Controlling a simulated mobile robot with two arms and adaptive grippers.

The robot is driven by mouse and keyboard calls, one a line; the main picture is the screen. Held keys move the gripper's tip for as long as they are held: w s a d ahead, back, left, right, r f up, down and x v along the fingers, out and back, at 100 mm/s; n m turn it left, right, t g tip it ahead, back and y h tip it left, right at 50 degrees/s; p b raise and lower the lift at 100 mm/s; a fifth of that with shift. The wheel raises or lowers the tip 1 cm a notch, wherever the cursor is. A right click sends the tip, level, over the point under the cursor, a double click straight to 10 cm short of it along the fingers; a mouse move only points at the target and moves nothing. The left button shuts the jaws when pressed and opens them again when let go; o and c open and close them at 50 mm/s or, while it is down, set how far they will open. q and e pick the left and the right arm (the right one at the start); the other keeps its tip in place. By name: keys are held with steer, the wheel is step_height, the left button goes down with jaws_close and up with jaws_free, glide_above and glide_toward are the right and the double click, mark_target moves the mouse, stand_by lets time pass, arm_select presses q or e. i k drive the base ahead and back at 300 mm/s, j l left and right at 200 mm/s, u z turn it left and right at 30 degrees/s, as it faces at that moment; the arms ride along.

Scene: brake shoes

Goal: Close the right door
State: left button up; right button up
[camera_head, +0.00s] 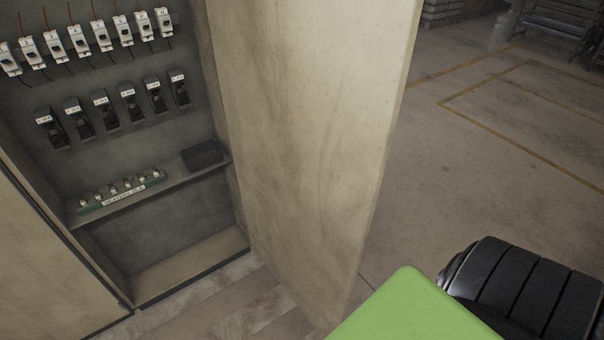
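The right door (310,130) is a tall beige panel. It stands open, swung out from the right side of the cabinet (190,273) towards me. Its free edge is on the right, and its lower corner reaches the bottom of the view. The cabinet's inside shows to the left of the door. Neither of my grippers is in view. A green block-like part and a black ribbed part show at the bottom right, close to the door's lower free edge; I cannot tell whether they touch it.
Inside the cabinet are rows of breakers (80,42), black holders (103,108) and a shelf (180,172) with a black tray (202,155). A closed beige panel (45,275) is at the lower left. Open concrete floor (500,150) with yellow lines lies right of the door.

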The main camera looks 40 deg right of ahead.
mark_target(312, 92)
steer(key=k+l, duration=0.1)
steer(key=l, duration=0.25)
steer(key=l+u, duration=0.1)
steer(key=l, duration=0.25)
steer(key=k+l, duration=0.15)
steer(key=l, duration=0.2)
steer(key=k+l+u, duration=0.1)
steer(key=l, duration=0.2)
steer(key=i+l, duration=0.15)
steer(key=l, duration=0.35)
steer(key=i+l+u, duration=0.1)
steer(key=l, duration=0.4)
steer(key=i+l, duration=0.1)
steer(key=l, duration=0.4)
steer(key=u, duration=0.05)
